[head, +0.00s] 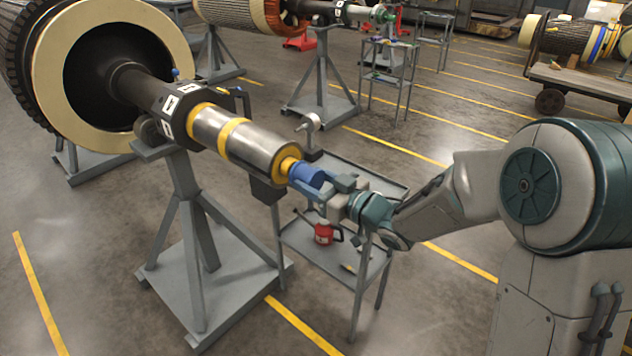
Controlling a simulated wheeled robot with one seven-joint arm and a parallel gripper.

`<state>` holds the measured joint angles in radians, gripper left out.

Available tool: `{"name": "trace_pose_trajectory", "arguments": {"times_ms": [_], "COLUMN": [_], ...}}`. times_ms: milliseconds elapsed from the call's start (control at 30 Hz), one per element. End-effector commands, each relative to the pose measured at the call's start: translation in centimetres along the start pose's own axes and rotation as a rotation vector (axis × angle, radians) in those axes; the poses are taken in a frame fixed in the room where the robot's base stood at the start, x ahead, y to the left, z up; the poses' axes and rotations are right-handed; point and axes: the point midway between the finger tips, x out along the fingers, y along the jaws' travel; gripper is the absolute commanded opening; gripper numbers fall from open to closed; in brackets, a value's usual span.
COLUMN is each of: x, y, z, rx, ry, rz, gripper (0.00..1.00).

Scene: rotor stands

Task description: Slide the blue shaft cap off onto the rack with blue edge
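The blue shaft cap (308,174) is at the right end of the rotor shaft (238,140), against its yellow-gold tip. My gripper (312,184) is at the cap, with a finger along its near lower side. The far finger is partly hidden, so I cannot tell whether the fingers press on the cap. A grey two-level rack (365,185) stands beside and below the shaft end. I cannot make out a blue edge on it.
A red can (324,233) and small tools sit on the rack's lower shelf. A grey stand (195,230) supports the shaft on the left. Another rack (390,72) and rotor stand are farther back. Open floor lies in front.

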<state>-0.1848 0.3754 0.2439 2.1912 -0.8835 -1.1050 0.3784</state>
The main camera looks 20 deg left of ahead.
Motion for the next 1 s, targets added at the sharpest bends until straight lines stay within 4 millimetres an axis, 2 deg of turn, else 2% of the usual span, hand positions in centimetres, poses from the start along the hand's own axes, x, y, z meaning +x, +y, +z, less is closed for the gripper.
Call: {"name": "trace_pose_trajectory", "arguments": {"times_ms": [367,1000], "x": [-0.2,-4.5], "y": [0.0,0.1], "z": [-0.3,-0.3], "rx": [-0.001,-0.001], "ry": [0.0,0.0], "rz": [0.001,0.002], "gripper": [0.31,0.31]}}
